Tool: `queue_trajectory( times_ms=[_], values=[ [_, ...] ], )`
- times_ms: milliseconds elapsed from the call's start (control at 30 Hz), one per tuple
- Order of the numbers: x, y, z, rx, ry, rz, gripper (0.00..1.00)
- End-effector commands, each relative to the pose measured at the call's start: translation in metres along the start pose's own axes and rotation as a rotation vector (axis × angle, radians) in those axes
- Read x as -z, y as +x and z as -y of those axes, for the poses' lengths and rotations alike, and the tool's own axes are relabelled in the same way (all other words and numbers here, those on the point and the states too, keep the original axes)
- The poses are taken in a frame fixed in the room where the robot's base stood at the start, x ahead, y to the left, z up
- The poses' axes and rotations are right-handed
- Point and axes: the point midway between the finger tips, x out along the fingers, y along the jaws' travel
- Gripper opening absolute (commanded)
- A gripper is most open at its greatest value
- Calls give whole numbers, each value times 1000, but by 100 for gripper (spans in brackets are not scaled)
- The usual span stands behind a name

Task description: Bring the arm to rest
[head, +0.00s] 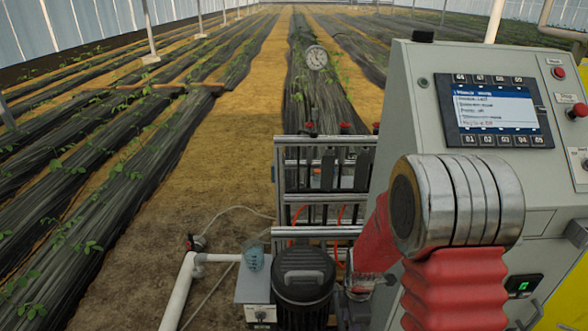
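My arm fills the right foreground, with a big silver joint (460,200) and a red ribbed sleeve (455,290) below it. A red link (375,240) runs from behind the joint down and left to a small grey end part (360,285). This end is in front of the control cabinet's left side, just right of the black-lidded container. I cannot make out gripper fingers there, nor whether anything is held.
A grey control cabinet (410,110) with a lit screen (492,112) and red buttons stands close at right.

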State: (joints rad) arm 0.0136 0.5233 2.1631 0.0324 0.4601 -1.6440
Motion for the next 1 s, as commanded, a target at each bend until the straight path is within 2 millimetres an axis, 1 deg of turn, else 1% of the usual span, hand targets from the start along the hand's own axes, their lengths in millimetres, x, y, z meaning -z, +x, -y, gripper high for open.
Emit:
queue_trajectory(
  times_ms=[167, 267, 367, 467, 700, 1000],
  values=[
    [1, 1, 20, 56, 200, 3, 41],
    [1, -6, 31, 79, 325, 10, 41],
    [2, -20, 39, 89, 459, 17, 41],
    [2, -37, 47, 90, 597, 24, 41],
    [4, -86, 65, 66, 900, 32, 41],
    [5, -142, 85, 9, 1184, 12, 41]
  ],
)
